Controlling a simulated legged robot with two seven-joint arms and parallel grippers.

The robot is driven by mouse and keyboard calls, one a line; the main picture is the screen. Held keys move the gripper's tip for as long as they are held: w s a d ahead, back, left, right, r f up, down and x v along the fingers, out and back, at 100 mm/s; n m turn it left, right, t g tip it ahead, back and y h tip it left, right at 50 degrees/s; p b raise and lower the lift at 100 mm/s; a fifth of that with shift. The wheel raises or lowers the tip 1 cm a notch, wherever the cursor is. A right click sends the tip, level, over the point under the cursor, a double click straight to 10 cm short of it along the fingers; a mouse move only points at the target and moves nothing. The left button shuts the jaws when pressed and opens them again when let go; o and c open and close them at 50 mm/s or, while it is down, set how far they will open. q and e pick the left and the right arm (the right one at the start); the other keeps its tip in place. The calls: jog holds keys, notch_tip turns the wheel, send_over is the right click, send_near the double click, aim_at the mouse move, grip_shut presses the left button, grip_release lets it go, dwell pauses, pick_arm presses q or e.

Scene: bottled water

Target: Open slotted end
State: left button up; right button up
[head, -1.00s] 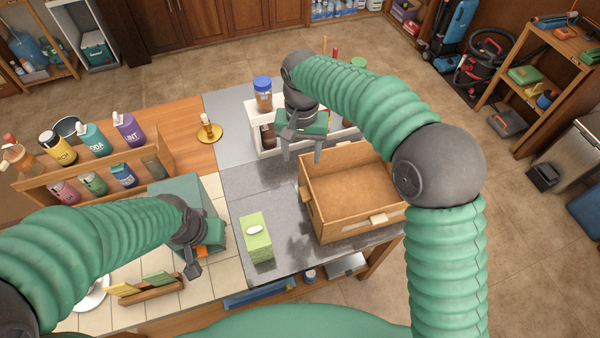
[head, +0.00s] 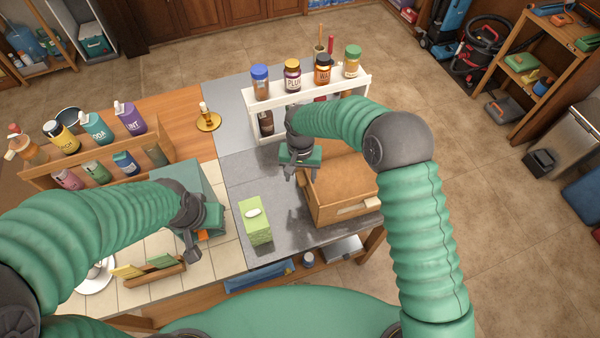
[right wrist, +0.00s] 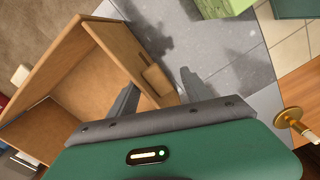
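The open-topped brown box (head: 340,211) stands on the grey counter, its far right part hidden behind my right arm. A pale tab sits on its front wall. My right gripper (head: 299,174) is above the counter at the box's left end. In the right wrist view, its two fingers (right wrist: 158,96) are apart and point toward the end wall (right wrist: 122,58). A small wooden piece (right wrist: 157,78) on that wall shows between the fingers; I cannot tell whether they touch it. My left gripper (head: 194,243) hangs at the left over the tiled counter, its finger opening unclear.
A white rack (head: 252,99) with several jars stands behind the box. A green tissue box (head: 255,222) stands left of it. A brass holder (head: 208,118) and a wooden rack of bottles (head: 90,170) are at the left. Grey counter between tissue box and brown box is clear.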

jog(key=shift+w+d, duration=0.15)
jog(key=shift+d, duration=0.25)
jog(key=c, duration=1.1)
jog(key=shift+a, duration=0.35)
grip_shut()
jog(key=shift+d, duration=0.15)
